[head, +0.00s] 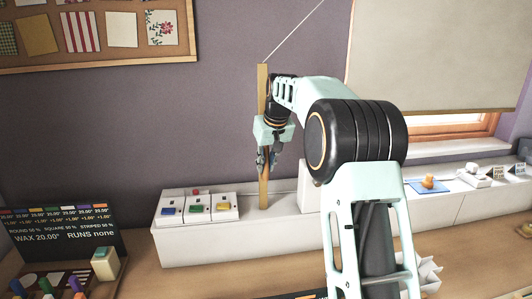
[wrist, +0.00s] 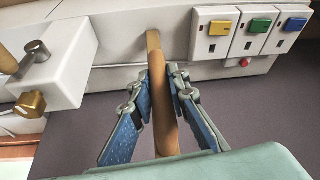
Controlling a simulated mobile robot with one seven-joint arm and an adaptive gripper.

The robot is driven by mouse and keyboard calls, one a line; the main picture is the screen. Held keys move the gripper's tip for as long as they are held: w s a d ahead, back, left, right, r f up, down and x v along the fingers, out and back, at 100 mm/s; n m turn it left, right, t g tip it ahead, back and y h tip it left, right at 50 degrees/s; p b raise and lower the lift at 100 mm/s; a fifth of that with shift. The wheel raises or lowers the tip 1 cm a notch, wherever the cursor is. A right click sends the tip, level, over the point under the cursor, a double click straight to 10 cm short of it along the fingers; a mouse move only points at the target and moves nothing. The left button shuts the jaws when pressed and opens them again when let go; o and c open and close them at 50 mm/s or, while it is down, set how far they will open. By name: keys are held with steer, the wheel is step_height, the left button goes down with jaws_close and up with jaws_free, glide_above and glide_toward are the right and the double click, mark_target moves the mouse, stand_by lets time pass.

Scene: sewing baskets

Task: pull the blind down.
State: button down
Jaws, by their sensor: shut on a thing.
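The blind (head: 440,60) is a pale beige sheet at the upper right in the head view. A strip of window (head: 455,126) with a wooden frame shows below its lower edge. A tall wooden lever (head: 263,90) stands nearly upright on the white ledge, and a thin cord (head: 295,32) runs from its top up to the right, out of view. My gripper (head: 266,170) is shut on the lever partway up it. In the wrist view my gripper's blue-padded fingers (wrist: 169,75) lie on both sides of the lever (wrist: 163,105).
Three switches with coloured buttons (head: 198,206) stand on the white ledge (head: 225,240), left of the lever. A white block with a brass knob (wrist: 31,104) shows in the wrist view. A dark price board (head: 60,232) stands at lower left. A pinboard (head: 95,62) hangs above.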

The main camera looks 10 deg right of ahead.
step_height(320, 180, down, 8)
steer(key=b, duration=0.3)
steer(key=shift+s, duration=0.1)
steer(key=c, duration=1.8)
jaws_free()
steer(key=shift+c, duration=0.2)
steer(key=shift+r, duration=0.1)
steer(key=shift+r, duration=0.1)
steer(key=shift+r, duration=0.25)
steer(key=v, duration=1.1)
steer(key=shift+r, duration=0.15)
steer(key=shift+d, duration=0.15)
